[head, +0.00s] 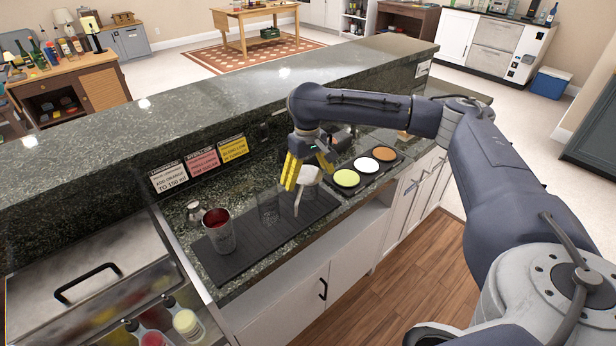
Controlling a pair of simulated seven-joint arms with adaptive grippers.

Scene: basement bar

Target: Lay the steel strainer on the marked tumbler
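The pale steel strainer (309,176) is beside the dark bar mat's right end, with a thin part reaching down toward the mat. My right gripper (308,172) points down over it, its yellow fingers apart on either side of the strainer's head. I cannot tell whether they touch it. A clear glass tumbler (269,211) stands upright on the mat, left of the gripper; no mark on it is readable. My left gripper is not in view.
A small metal jigger (195,212) stands behind the metal tumbler. A black tray (360,188) with green, white and orange rounds lies right of the gripper. Several label cards (202,160) lean on the raised ledge behind. The mat (235,262) has bare room in front.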

